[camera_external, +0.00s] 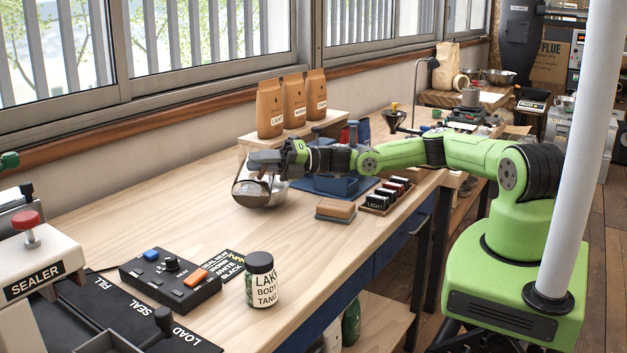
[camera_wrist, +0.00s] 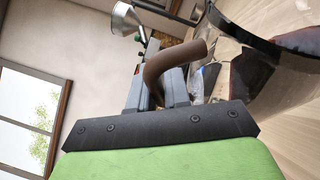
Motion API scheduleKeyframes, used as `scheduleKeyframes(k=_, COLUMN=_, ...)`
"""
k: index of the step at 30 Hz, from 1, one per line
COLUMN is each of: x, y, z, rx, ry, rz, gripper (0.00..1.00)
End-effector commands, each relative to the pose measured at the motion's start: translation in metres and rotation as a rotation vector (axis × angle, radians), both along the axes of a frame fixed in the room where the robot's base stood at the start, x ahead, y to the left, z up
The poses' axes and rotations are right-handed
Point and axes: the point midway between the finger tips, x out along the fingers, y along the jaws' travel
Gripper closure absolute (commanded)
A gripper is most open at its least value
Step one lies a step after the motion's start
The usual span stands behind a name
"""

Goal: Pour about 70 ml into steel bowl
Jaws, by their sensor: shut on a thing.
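My gripper (camera_external: 287,157) is shut on the brown curved handle (camera_wrist: 172,66) of a glass server. The server (camera_external: 250,188) holds dark brown liquid and hangs just left of and below my gripper, over the worktop. It looks tilted. In the wrist view the grey fingers (camera_wrist: 156,88) close around the handle, and the server's dark-rimmed glass body is at the upper right. The steel bowl (camera_external: 279,193) appears as a shiny rounded form right behind and below the server, largely hidden by it. I cannot tell whether liquid is falling or what the bowl contains.
Three brown bags (camera_external: 294,104) stand on a wooden shelf behind. A labelled jar (camera_external: 261,280) and a control box (camera_external: 170,277) are in front.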

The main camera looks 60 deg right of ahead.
Motion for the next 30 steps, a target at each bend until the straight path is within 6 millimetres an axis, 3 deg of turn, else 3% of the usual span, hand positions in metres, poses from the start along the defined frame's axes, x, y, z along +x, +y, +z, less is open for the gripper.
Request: scheduleKeyframes(k=30, x=0.013, y=-0.026, z=0.021, rx=0.163, ry=0.076, rz=-0.001, gripper=1.0)
